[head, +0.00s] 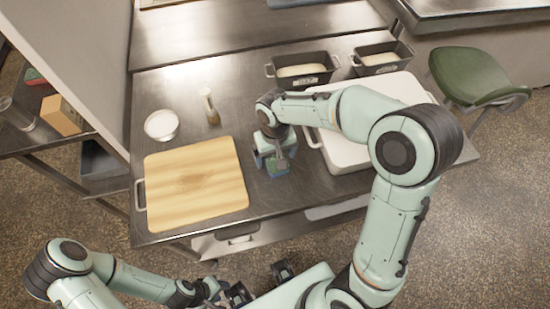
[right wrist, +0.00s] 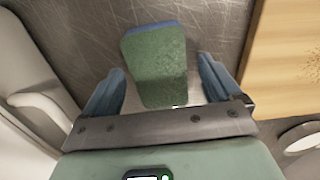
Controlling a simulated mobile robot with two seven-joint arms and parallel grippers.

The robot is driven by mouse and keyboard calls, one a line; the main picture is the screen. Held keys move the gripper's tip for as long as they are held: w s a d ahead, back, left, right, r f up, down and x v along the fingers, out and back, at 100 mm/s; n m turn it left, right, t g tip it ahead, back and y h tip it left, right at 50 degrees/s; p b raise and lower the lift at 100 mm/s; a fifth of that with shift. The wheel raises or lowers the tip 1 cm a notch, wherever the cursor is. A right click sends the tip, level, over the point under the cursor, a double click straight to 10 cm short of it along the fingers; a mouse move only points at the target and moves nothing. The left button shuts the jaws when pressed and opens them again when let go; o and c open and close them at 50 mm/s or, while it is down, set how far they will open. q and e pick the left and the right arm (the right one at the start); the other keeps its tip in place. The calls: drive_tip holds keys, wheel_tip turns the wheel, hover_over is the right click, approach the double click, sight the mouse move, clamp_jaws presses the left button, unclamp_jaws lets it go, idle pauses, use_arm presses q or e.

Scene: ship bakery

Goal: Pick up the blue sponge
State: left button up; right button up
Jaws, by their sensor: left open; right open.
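The blue sponge (right wrist: 158,68) lies on the metal table in the right wrist view. Its broad face is green and a blue layer shows along its far edge. My right gripper (right wrist: 160,66) is open, with one blue finger on each side of the sponge and a gap to each. In the head view my right gripper (head: 275,158) is over the table, right of the cutting board, and largely hides the sponge. My left gripper (head: 260,283) is open and empty at the lower middle, in front of the table and away from the sponge.
The wooden cutting board (head: 195,185) lies left of the right gripper. A large white container (head: 345,157) stands close on its right. A white bowl (head: 161,125), a small bottle (head: 210,108) and two loaf pans (head: 318,79) (head: 398,67) stand further back. A green stool (head: 470,75) is at right.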

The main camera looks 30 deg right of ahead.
sight(275, 157)
drive_tip(key=c, duration=1.1)
drive_tip(key=shift+r, duration=0.1)
use_arm(q)
drive_tip(key=w+r+p, duration=0.2)
drive_tip(key=r, duration=0.1)
drive_tip(key=shift+r+p, duration=0.25)
drive_tip(key=shift+p, duration=0.15)
use_arm(e)
wheel_tip(275, 157, up, 20)
drive_tip(key=shift+f, duration=0.1)
drive_tip(key=shift+o, duration=0.9)
drive_tip(key=shift+c, duration=0.6)
